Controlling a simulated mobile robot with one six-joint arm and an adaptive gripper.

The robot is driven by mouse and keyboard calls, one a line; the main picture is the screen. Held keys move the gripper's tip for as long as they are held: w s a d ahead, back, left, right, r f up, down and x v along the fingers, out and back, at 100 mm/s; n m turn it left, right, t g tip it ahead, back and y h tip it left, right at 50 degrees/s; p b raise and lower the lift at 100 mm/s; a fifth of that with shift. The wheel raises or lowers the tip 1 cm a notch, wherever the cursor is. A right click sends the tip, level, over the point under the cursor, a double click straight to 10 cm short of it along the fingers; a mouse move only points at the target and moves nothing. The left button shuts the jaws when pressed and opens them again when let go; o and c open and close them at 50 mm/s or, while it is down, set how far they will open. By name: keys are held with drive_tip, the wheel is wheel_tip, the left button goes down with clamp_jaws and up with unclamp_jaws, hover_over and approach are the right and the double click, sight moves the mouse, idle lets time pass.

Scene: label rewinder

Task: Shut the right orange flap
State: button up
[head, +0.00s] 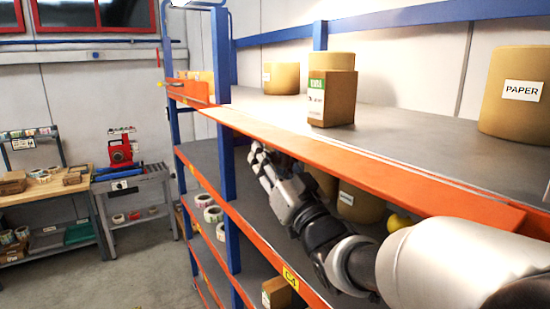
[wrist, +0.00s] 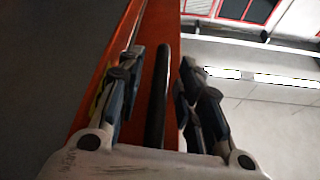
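The right orange flap (head: 350,168) is a long panel along the front of the upper shelf. It stands out from the shelf edge and looks raised, not hanging straight down; its exact angle is hard to tell. A shorter orange flap (head: 190,91) is to its left. My gripper (head: 258,156) is just below the right flap's left part, in front of the shelf. In the wrist view my open fingers (wrist: 157,85) are on either side of a dark bar (wrist: 158,100), with gaps on both sides. An orange panel (wrist: 164,40) runs behind the bar.
A cardboard box (head: 332,98) and several brown rolls, one labelled PAPER (head: 523,92), stand on the upper shelf (head: 400,135). A blue upright (head: 222,150) is just left of my gripper. A workbench (head: 45,190) and a red machine (head: 121,152) stand farther left. The floor between is clear.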

drive_tip(key=shift+c, duration=0.6)
clamp_jaws()
